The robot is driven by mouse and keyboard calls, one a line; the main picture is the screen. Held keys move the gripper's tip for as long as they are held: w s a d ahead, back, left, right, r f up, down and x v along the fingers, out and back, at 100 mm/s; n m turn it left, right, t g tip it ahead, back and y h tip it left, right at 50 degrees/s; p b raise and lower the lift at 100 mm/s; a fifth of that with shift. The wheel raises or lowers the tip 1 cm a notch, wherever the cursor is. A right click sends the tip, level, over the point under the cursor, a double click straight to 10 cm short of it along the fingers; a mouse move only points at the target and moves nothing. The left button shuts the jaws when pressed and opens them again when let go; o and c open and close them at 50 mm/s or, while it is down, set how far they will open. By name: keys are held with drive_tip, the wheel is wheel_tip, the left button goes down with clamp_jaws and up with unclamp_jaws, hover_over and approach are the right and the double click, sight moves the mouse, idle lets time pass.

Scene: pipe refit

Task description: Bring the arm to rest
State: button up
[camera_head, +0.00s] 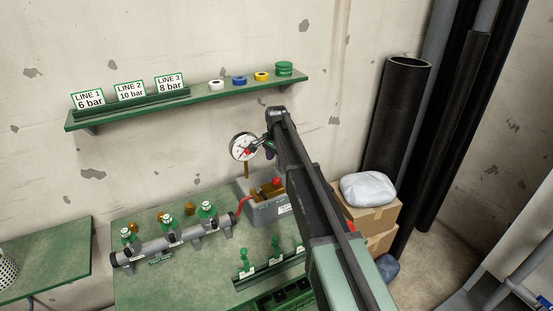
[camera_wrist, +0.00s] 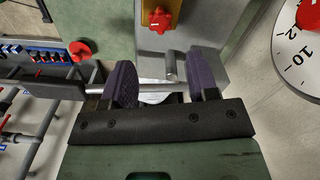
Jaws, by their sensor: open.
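My arm reaches across the head view from the lower right, with its wrist near the dial gauge (camera_head: 244,147). My gripper (camera_wrist: 160,76) is open in the wrist view, its two purple-padded fingers apart. A thin metal rod runs across the view at the fingers; I cannot tell whether it passes between or behind them. Beyond the fingers is a grey unit with a red knob (camera_wrist: 160,20). In the head view the grey unit (camera_head: 268,207) stands on the green bench (camera_head: 190,268), partly hidden by my arm.
A green shelf (camera_head: 205,95) on the wall carries line signs and coloured rings. A pipe manifold (camera_head: 170,245) with green-topped fittings lies on the bench. Stacked boxes (camera_head: 372,220) with a white bag (camera_head: 368,188) and tall dark pipes (camera_head: 397,115) stand right of my arm.

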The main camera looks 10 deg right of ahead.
drive_tip(key=shift+r, duration=0.55)
drive_tip(key=s+n, duration=1.1)
drive_tip(key=s, duration=2.7)
drive_tip(key=shift+f+b, duration=0.45)
